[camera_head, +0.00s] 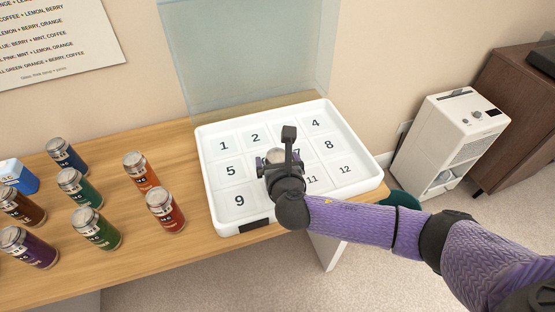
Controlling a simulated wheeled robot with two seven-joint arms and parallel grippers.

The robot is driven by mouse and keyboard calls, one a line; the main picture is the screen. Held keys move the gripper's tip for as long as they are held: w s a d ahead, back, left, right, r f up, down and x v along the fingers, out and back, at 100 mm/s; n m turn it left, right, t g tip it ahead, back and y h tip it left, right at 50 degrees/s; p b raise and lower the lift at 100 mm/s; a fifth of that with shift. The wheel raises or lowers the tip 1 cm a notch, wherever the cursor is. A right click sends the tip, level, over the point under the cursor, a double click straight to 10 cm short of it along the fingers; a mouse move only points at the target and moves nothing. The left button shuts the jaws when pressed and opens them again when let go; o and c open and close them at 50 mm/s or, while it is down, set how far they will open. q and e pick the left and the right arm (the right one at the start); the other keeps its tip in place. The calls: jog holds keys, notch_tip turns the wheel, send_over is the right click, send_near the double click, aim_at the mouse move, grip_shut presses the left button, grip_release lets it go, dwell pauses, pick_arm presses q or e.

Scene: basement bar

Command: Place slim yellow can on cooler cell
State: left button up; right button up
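The white cooler tray (209,183) lies on the wooden counter, with numbered cells; 1, 2, 4, 5, 8, 9, 11 and 12 read clearly. My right gripper (284,158) is over the middle of the tray, around cells 6 and 7, and hides part of them. The round silvery top of a can (274,155) shows just behind and left of the gripper. Its body is hidden, so I cannot see its colour or whether it touches the tray. I cannot tell whether the fingers are closed on it. My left gripper is out of view.
Several cans stand on the counter's left, including an orange one (141,172) and a red-orange one (166,211) nearest the tray. A blue box (17,176) is at the left edge. A clear panel (248,60) rises behind the tray. A white appliance (446,140) stands right.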

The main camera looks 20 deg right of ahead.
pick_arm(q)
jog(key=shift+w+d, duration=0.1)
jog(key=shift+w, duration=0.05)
